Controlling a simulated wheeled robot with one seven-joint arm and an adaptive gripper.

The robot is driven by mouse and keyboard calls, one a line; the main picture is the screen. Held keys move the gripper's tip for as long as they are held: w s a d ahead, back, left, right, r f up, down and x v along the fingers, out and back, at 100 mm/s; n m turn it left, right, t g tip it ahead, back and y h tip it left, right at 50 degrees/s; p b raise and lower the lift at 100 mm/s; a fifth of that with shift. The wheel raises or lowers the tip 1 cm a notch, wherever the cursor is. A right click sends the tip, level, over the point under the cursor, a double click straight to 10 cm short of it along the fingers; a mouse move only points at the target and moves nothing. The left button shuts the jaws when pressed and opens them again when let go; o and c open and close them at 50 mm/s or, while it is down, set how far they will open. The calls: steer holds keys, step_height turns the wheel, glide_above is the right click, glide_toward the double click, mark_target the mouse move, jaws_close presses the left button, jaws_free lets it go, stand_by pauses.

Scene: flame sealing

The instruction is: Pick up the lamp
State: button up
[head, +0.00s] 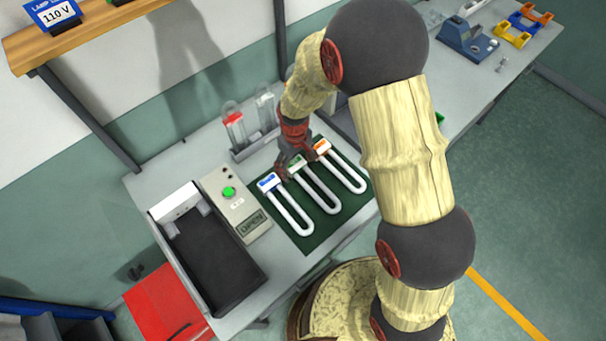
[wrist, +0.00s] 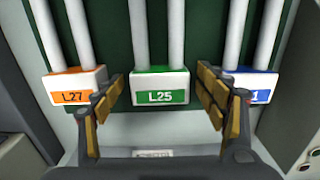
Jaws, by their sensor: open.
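Three U-shaped white lamps lie side by side on a dark green mat (head: 299,234). They are a blue-based lamp (head: 290,210), a green-based lamp (head: 318,193) and an orange-based lamp (head: 346,175). In the wrist view the green base reads L25 (wrist: 160,86), the orange base reads L27 (wrist: 75,86), and the blue base (wrist: 246,84) has its label partly hidden by a finger. My gripper (wrist: 160,98) is open and empty, with its fingers on either side of the green base and visible gaps to it. In the head view my gripper (head: 292,166) is over the green base.
A control box with a green button (head: 229,192) and a black-topped device (head: 210,262) stand left of the mat. A rack (head: 254,147) with upright lamps, one red-based, stands behind. A red box (head: 165,305) is at lower left.

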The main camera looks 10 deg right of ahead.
steer(key=c, duration=0.4)
steer(key=c, duration=1)
